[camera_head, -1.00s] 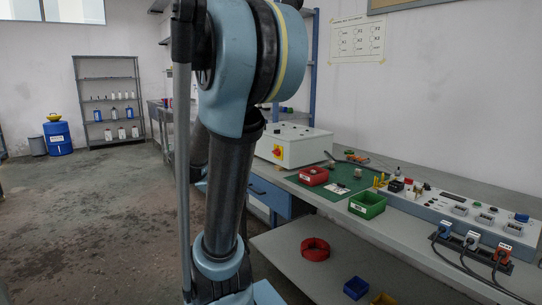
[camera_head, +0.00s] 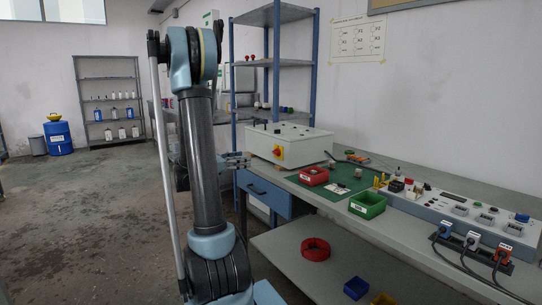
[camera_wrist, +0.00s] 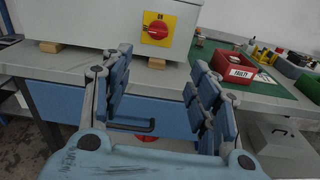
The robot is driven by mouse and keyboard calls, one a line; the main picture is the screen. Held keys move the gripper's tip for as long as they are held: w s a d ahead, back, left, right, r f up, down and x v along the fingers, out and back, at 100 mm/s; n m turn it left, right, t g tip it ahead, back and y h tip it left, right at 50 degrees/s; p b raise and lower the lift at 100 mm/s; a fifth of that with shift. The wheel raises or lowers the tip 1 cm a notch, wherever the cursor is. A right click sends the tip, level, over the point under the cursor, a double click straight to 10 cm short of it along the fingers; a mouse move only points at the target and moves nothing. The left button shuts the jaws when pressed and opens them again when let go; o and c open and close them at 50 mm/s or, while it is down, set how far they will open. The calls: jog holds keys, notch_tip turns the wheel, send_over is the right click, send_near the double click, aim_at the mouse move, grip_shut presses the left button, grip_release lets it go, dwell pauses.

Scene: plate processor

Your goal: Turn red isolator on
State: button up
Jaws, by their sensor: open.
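The red isolator (camera_head: 278,152) is a red rotary knob on a yellow square plate on the front of a white control box (camera_head: 303,148). In the wrist view the red isolator (camera_wrist: 157,29) is near the top centre, beyond my fingers; its exact switch position is hard to tell. My gripper (camera_head: 240,160) is at the left of the box, over the bench's front edge. In the wrist view my gripper (camera_wrist: 160,72) is open and empty, its blue-padded fingers spread below the isolator and apart from it.
A red bin (camera_head: 314,175) and a green bin (camera_head: 367,204) stand on the bench right of the box. A blue drawer (camera_head: 264,195) with a dark handle sits under the bench top. A blue-post shelf (camera_head: 275,65) rises behind.

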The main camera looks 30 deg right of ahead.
send_near(274, 152)
jog(key=shift+h, duration=0.3)
jog(key=d, duration=0.9)
jog(key=shift+w+f, duration=0.25)
jog(key=shift+w, duration=0.1)
jog(key=c, duration=1.1)
